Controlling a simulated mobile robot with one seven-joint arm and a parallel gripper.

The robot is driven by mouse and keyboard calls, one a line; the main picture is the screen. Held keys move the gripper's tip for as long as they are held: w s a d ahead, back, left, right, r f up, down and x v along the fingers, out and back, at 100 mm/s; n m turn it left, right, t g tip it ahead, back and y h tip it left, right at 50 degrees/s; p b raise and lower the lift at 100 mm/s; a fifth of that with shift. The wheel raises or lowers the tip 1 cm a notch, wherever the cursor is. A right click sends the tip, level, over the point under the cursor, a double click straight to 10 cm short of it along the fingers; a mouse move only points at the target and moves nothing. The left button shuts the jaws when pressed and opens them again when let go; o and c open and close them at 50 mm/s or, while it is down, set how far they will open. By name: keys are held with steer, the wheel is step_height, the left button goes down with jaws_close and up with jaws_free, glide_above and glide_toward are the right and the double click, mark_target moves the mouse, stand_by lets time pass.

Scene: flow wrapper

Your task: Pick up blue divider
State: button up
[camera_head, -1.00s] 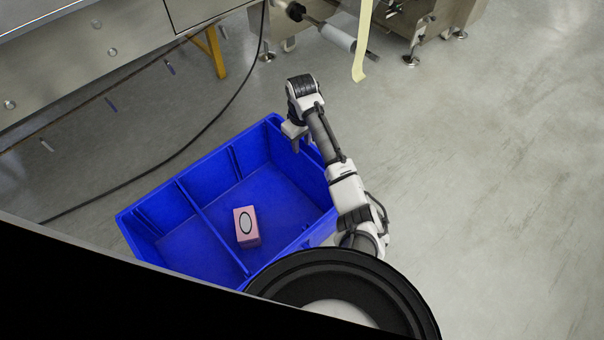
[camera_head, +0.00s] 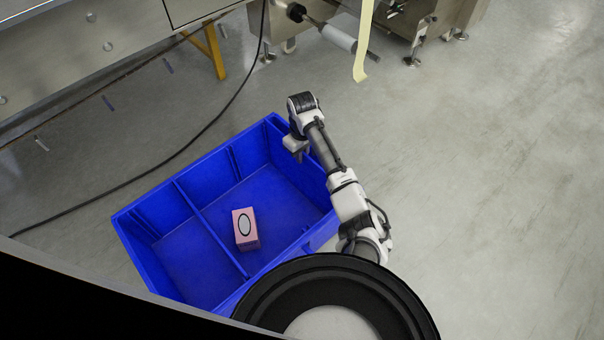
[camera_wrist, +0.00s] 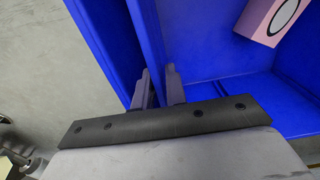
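A blue divider (camera_head: 211,228) stands across the inside of the blue crate (camera_head: 180,292), splitting it into two compartments. My gripper (camera_head: 299,156) is over the crate's right end wall, well away from this divider. In the wrist view my gripper (camera_wrist: 160,88) is open, its two grey fingers a small gap apart. A narrow blue panel (camera_wrist: 149,30) runs down toward the gap, parallel to the crate's outer wall. I cannot tell whether this panel is part of the wall, or whether the fingers touch it.
A pink box (camera_head: 245,230) with a white oval lies in the right compartment near the divider. A black cable (camera_head: 205,128) runs across the floor behind the crate. Steel machinery (camera_head: 100,45) stands at the back. The floor at right is clear.

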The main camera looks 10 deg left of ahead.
jaws_close()
stand_by(1.2)
steer(key=shift+r, duration=0.1)
